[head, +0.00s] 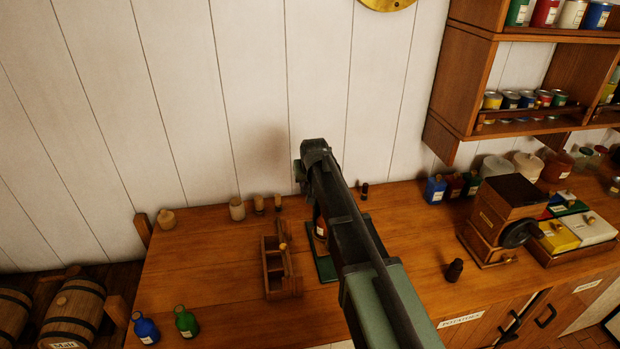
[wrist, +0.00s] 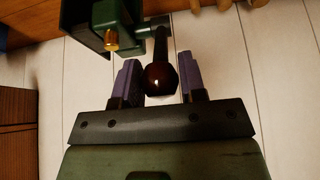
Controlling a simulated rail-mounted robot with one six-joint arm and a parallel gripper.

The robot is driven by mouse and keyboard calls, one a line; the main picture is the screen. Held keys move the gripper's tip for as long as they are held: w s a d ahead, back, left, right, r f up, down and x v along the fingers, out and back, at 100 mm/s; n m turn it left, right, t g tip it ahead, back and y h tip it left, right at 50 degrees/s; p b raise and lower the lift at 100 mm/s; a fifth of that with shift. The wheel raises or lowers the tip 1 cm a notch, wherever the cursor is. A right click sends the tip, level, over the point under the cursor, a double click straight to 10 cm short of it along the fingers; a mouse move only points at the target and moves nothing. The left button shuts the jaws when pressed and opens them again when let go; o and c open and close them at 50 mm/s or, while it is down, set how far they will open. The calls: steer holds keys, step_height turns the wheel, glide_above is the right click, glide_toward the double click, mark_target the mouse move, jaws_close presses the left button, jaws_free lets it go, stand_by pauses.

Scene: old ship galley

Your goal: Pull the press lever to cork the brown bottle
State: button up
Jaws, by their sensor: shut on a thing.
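The press is mostly hidden behind my arm in the head view; its green base (head: 326,268) shows on the counter. The brown bottle (head: 320,226), with a pale label, stands at the press, partly covered by my arm. In the wrist view the green press body (wrist: 122,22) carries a brass piece (wrist: 111,41). The press lever (wrist: 160,45) ends in a dark, glossy ball knob (wrist: 160,80). My gripper (wrist: 157,76) has its two purple fingers on either side of this knob and is shut on it. The cork cannot be made out.
A wooden carrier (head: 281,285) stands left of the press. Blue (head: 146,329) and green (head: 186,322) bottles stand at the front left. A wooden grinder (head: 502,215) is at right, under wall shelves (head: 470,85). The left counter is mostly clear.

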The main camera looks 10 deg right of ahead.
steer(key=shift+s+f+b, duration=0.85)
steer(key=shift+s, duration=0.15)
